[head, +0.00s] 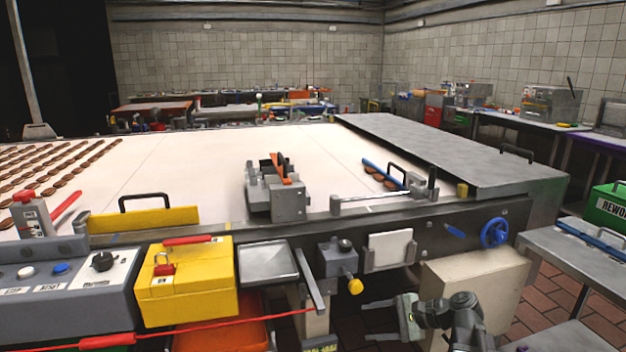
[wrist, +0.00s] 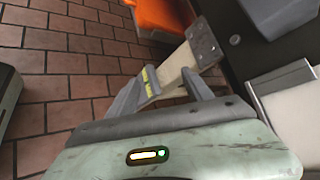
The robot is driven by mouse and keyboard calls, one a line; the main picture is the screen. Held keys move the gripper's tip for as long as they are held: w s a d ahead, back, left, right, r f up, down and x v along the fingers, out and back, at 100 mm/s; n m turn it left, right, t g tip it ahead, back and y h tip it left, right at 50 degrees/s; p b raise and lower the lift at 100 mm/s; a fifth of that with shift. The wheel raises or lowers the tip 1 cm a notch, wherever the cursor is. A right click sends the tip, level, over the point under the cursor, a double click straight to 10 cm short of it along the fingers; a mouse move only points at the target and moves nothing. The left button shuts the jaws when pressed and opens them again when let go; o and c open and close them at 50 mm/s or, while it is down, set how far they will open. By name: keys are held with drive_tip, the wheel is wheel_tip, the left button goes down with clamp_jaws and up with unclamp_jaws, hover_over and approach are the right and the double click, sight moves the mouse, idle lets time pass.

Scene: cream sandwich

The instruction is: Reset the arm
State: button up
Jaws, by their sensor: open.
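My arm (head: 458,318) is low at the bottom right of the head view, in front of the machine's front side and below the belt's level. My gripper (head: 368,318) points left there. In the wrist view my gripper (wrist: 163,76) has its two fingers spread apart with nothing held between them. Behind the fingers, a pale machine leg (wrist: 178,75) and brick-tiled floor (wrist: 60,75) show.
The white conveyor belt (head: 210,160) carries rows of brown biscuits (head: 45,170) at left. A yellow box (head: 187,290), a metal tray (head: 267,264) and a blue handwheel (head: 494,233) sit along its front. A grey side table (head: 570,265) with a green REWORK crate (head: 606,207) stands right.

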drive_tip(key=s+a+f+n+g+h, duration=0.5)
drive_tip(key=s+a+f+n+h, duration=0.3)
drive_tip(key=f, duration=0.3)
drive_tip(key=d+n+h+p, duration=0.1)
drive_tip(key=d+n+h, duration=0.2)
drive_tip(key=d+n, duration=0.35)
wheel_tip(320, 180, up, 28)
drive_tip(key=d+m+p, duration=0.1)
drive_tip(key=p, duration=2.7)
drive_tip(key=shift+s+m, duration=0.15)
drive_tip(key=shift+m, duration=0.2)
drive_tip(key=shift+d+f, duration=0.1)
